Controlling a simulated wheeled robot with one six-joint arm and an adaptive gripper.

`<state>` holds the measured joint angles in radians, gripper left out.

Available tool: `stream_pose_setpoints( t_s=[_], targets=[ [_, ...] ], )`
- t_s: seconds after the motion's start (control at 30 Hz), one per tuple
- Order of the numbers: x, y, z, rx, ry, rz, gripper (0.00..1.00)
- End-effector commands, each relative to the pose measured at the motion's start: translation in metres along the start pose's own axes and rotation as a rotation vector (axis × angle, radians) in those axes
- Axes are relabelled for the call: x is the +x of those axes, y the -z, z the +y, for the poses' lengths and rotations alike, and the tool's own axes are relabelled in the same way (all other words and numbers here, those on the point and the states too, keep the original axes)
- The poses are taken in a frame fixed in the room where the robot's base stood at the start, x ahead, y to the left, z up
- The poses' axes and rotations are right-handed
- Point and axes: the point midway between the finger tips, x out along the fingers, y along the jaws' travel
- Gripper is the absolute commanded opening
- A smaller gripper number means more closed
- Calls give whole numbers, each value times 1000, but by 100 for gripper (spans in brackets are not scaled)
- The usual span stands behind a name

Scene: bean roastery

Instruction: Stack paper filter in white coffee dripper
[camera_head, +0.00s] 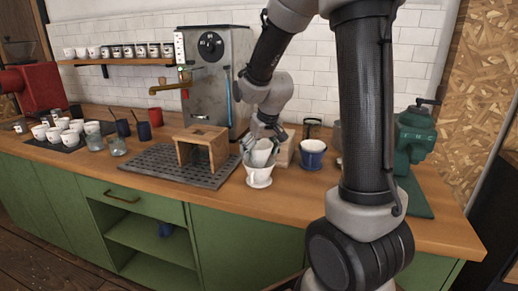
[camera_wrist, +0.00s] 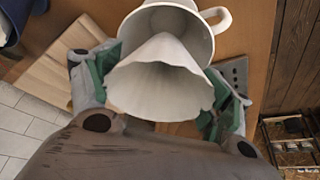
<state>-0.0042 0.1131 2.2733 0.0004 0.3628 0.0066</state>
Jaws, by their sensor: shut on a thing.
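The white paper filter (camera_wrist: 160,88) is a fluted cone in the wrist view, held between the green-padded fingers of my gripper (camera_wrist: 162,88). Its wide open end faces the camera. The white coffee dripper (camera_wrist: 212,42) with its handle lies just beyond the filter, and the filter's narrow end overlaps its opening. In the head view the dripper (camera_head: 259,177) stands upright near the counter's front edge. My gripper (camera_head: 263,148) is right above it with the filter (camera_head: 261,155) tilted at the rim. I cannot tell how far the filter reaches inside.
A blue cup (camera_head: 313,156) stands right of the dripper, with a wooden box (camera_head: 284,150) behind. A wooden stand (camera_head: 204,148) sits on a dark grid tray (camera_head: 160,170) to the left. A green grinder (camera_head: 415,135) is at right. The counter's front strip is clear.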

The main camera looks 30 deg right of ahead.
Motion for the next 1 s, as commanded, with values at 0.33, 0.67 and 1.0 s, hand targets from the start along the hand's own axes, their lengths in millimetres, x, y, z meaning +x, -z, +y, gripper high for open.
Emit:
stream_pose_setpoints(
  t_s=[0.33, 0.67, 1.0],
  targets=[
    [0, 0, 0, 0, 0, 1, 100],
    [-14, 6, 0, 0, 0, 4, 100],
    [-91, 6, 0, 0, 0, 6, 100]
  ],
)
